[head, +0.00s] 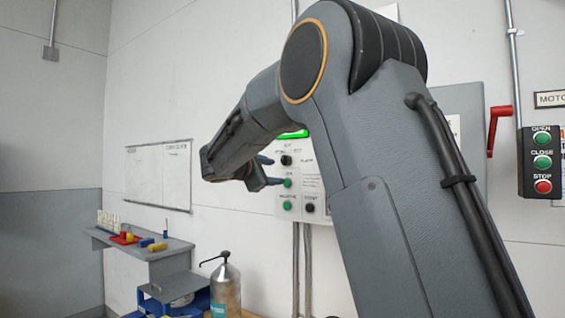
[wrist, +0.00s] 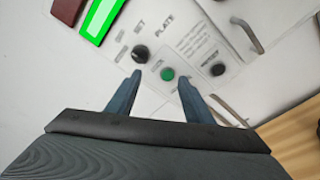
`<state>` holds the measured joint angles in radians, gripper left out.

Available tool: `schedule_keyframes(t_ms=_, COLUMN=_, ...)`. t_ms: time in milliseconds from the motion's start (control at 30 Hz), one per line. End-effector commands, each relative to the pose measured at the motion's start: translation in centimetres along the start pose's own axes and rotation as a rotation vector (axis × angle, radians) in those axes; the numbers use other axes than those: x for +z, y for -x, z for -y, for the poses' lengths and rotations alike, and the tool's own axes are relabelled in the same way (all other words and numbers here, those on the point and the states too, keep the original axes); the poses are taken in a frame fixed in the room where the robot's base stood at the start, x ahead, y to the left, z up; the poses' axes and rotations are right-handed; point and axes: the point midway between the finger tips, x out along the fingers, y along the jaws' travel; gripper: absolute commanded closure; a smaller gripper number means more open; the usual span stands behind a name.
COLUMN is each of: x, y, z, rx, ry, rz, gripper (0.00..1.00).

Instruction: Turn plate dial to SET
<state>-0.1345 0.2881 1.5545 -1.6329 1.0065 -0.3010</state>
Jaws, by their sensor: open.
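The plate dial (wrist: 140,53) is a round black knob on a white control panel (head: 318,205). Small OFF and SET labels stand beside it and the word PLATE is close by. Which label it points at is too small to tell. It also shows in the head view (head: 286,160). My gripper (wrist: 160,78) is open and empty, its two fingers pointing at the panel. In the wrist view the left fingertip is just below the dial, and the dial is not between the fingers. The gripper also shows in the head view (head: 271,171), at the panel's left edge.
A green button (wrist: 168,74) appears between my fingertips, and another black knob (wrist: 217,69) is to its right. A lit green display (wrist: 100,18) is above the dial. In the head view, a red lever (head: 497,128) and a button box (head: 541,162) are right; a small bench (head: 165,252) is lower left.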

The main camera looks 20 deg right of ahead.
Motion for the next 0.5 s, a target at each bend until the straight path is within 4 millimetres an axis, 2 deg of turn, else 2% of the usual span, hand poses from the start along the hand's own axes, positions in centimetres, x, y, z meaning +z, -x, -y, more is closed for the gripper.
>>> schedule_keyframes(t_ms=33, x=0.5, y=0.0, z=-1.6, rx=0.033, ry=0.01, rz=0.019, gripper=0.53)
schedule_keyframes(t_ms=133, x=1.1, y=-0.1, z=-3.4, rx=0.073, ry=0.025, rz=0.043, gripper=0.53)
schedule_keyframes(t_ms=267, x=1.5, y=-1.2, z=-3.9, rx=0.082, ry=0.031, rz=0.052, gripper=0.53)
schedule_keyframes(t_ms=500, x=1.6, y=-4.9, z=-4.1, rx=0.079, ry=0.03, rz=0.05, gripper=0.53)
